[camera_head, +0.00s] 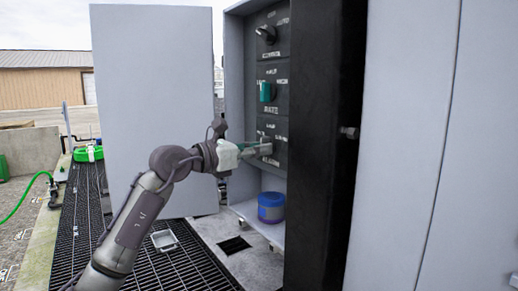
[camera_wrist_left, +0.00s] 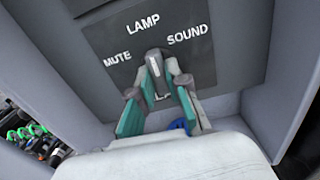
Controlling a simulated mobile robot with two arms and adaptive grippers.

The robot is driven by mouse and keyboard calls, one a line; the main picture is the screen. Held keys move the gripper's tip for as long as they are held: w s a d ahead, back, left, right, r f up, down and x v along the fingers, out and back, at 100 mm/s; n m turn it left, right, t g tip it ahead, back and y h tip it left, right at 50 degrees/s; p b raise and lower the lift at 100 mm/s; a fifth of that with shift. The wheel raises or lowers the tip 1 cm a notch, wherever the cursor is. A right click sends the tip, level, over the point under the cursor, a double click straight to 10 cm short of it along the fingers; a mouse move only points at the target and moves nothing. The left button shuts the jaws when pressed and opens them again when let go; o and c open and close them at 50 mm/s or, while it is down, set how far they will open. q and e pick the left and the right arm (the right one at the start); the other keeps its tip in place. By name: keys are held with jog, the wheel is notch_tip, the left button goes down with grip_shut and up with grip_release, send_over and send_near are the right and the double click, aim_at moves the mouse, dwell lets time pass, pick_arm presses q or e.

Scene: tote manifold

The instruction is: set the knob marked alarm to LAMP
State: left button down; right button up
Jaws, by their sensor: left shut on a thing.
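The alarm knob is the lowest on the cabinet's dark panel. In the left wrist view the knob (camera_wrist_left: 155,68) is grey with a pale line on its face. Around it are the words MUTE on the left, LAMP at the top and SOUND on the right. The pale line points up toward LAMP. My left gripper (camera_wrist_left: 160,82) has its fingers on both sides of the knob and is shut on it. In the head view my left gripper (camera_head: 258,149) reaches the lowest plate and mostly hides the knob. My right gripper is not in view.
A black knob (camera_head: 266,34) and a teal knob (camera_head: 267,92) marked RATE sit above. A blue jar (camera_head: 271,207) stands on the cabinet floor below. The open cabinet door (camera_head: 150,90) stands left, behind my arm. A dark panel edge (camera_head: 325,150) stands close on the right.

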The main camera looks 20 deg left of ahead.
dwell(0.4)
pick_arm(q)
jog(key=c, duration=1.1)
grip_release()
jog(key=shift+c, duration=0.2)
jog(key=v, duration=1.2)
jog(key=shift+w+f, duration=0.1)
jog(key=shift+f, duration=0.05)
